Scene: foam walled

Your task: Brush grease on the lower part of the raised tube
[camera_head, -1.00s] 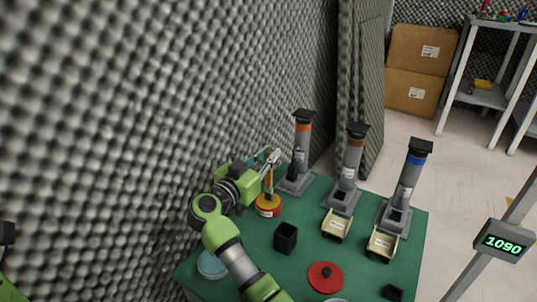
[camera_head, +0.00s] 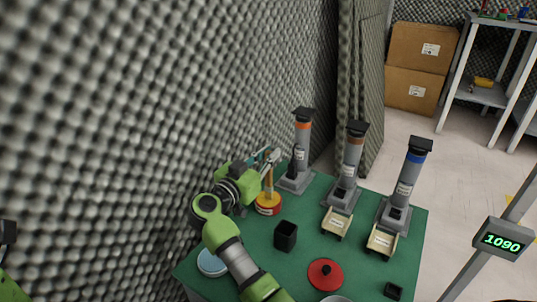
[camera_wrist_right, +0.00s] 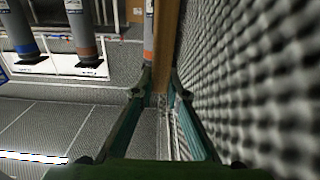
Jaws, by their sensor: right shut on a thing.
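My right gripper (camera_head: 272,158) is shut on a brush (camera_head: 268,181) with a wooden handle, whose brown handle fills the gap between the fingers in the right wrist view (camera_wrist_right: 165,45). The brush points down at the orange and yellow grease tin (camera_head: 268,207); its bristles are hidden. Three grey tubes stand in bases behind: one with an orange band (camera_head: 303,135), one with a brown band (camera_head: 352,160), one with a blue band (camera_head: 410,175). The orange-banded tube is closest to the gripper, apart from it. I cannot tell which tube is raised. My left gripper does not show.
The green table (camera_head: 330,235) carries a black open box (camera_head: 286,236), a red lid (camera_head: 325,274), a pale blue round item (camera_head: 211,262) and two beige trays (camera_head: 336,223) before the tubes. Foam wall (camera_head: 130,120) stands close on the left. A display (camera_head: 502,240) reads 1090.

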